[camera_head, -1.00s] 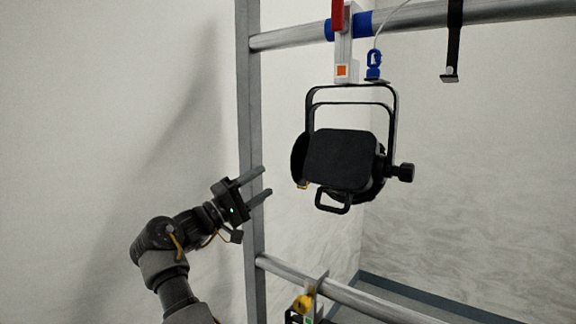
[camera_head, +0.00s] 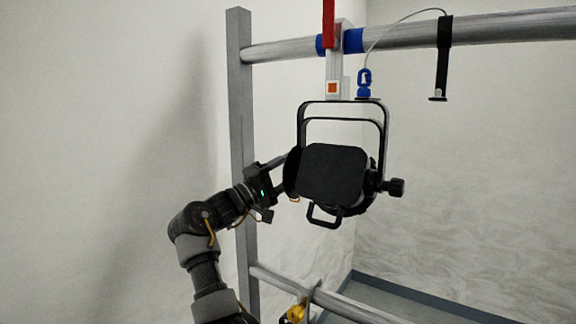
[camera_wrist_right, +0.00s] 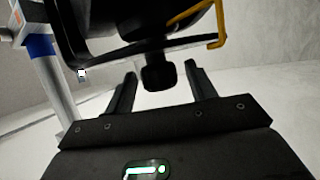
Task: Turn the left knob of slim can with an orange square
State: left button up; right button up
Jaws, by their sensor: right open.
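The slim black can (camera_head: 331,172) hangs by its yoke from the upper pipe. An orange square (camera_head: 332,88) marks the bracket above it. The knob on its right side (camera_head: 396,187) shows in the head view; its left knob is hidden there. My right gripper (camera_head: 280,171) is at the can's left side, its fingertips partly hidden by the can. In the right wrist view, a black knob (camera_wrist_right: 158,74) lies ahead of and between the two open fingers (camera_wrist_right: 160,84), and I see no clear contact. My left gripper is not in view.
A grey upright post (camera_head: 241,100) stands behind my right arm. A lower pipe (camera_head: 350,306) holds a yellow fitting (camera_head: 297,312).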

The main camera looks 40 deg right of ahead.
jog(key=shift+d+r, duration=0.1)
jog(key=shift+d, duration=0.2)
jog(key=c, duration=1)
